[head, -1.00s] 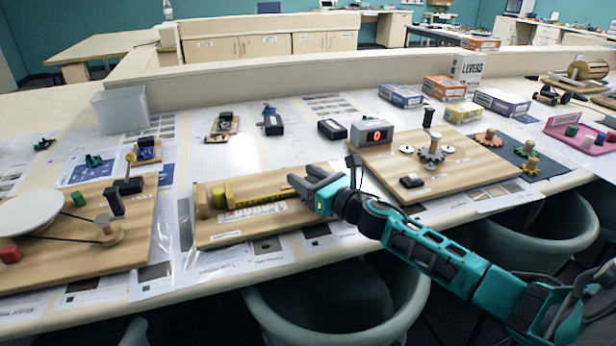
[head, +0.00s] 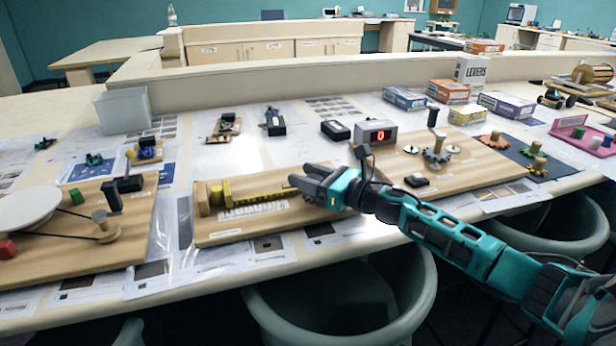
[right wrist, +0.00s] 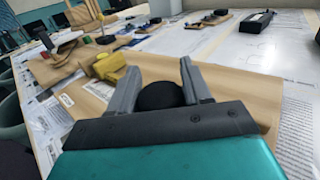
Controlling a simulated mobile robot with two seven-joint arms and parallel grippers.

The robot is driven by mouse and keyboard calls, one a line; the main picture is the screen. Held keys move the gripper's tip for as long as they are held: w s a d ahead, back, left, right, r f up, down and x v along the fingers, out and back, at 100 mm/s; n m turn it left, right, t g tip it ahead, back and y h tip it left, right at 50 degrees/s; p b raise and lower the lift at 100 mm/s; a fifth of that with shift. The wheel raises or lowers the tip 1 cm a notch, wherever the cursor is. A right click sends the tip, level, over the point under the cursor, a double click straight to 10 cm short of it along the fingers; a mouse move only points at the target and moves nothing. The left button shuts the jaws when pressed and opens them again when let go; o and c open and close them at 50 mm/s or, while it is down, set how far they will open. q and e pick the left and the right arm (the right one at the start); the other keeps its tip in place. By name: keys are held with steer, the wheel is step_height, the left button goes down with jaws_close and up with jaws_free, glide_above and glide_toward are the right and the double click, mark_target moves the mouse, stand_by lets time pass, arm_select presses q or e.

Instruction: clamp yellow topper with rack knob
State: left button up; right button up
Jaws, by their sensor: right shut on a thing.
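The yellow topper (head: 216,196) stands at the left end of the middle wooden board, close beside a wooden block (head: 202,199). A yellow toothed rack (head: 262,190) runs right from it; its yellow end piece (head: 228,190) is beside the topper, and I cannot tell whether they touch. My right gripper (head: 303,178) is at the rack's right end. In the right wrist view, its fingers (right wrist: 160,80) stand on either side of the round black rack knob (right wrist: 160,96), shut on it. Yellow parts (right wrist: 125,92) show beyond the left finger. My left gripper is not in view.
A board with a white disc (head: 28,212) is at the left. A board with gears (head: 437,158) and a red counter display (head: 376,134) is at the right. Boxes (head: 450,91) stand behind. Chairs (head: 345,300) are below the front table edge.

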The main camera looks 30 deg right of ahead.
steer(key=o, duration=1)
steer(key=shift+c, duration=0.2)
steer(key=shift+s+d+f, duration=0.15)
steer(key=shift+s+d, duration=0.1)
steer(key=shift+s, duration=0.3)
steer(key=b+v, duration=0.1)
steer(key=v, duration=0.9)
steer(key=shift+v, duration=0.8)
